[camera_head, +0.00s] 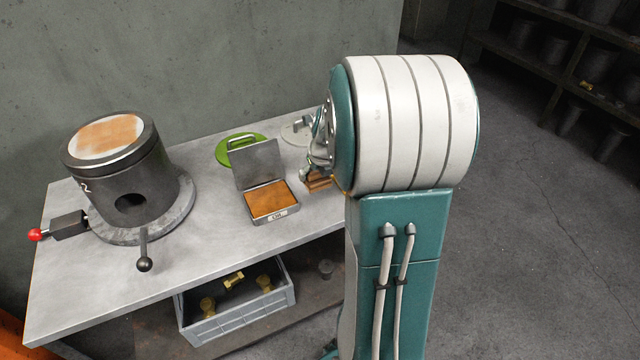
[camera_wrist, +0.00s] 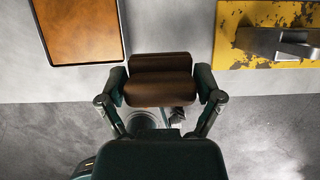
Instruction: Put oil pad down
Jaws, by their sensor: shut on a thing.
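The oil pad, a brown block, is held in my gripper (camera_wrist: 162,90); the pad (camera_wrist: 158,80) sits between the two fingers in the wrist view. In the head view its brown edge (camera_head: 318,184) shows below my gripper, at the table's right end, with my arm hiding much of it. I cannot tell whether the pad touches the table. An open tin (camera_head: 274,218) with an orange-brown surface inside and a raised lid stands to the left of it; its dark rim also shows at upper left in the wrist view (camera_wrist: 124,42).
A dark cylindrical device (camera_head: 135,178) with a lever stands on the table's left. A green disc (camera_head: 226,155) with a handle and a pale disc (camera_head: 294,134) lie behind the tin. A worn yellow plate (camera_wrist: 233,48) shows in the wrist view. A grey crate (camera_head: 237,316) sits below.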

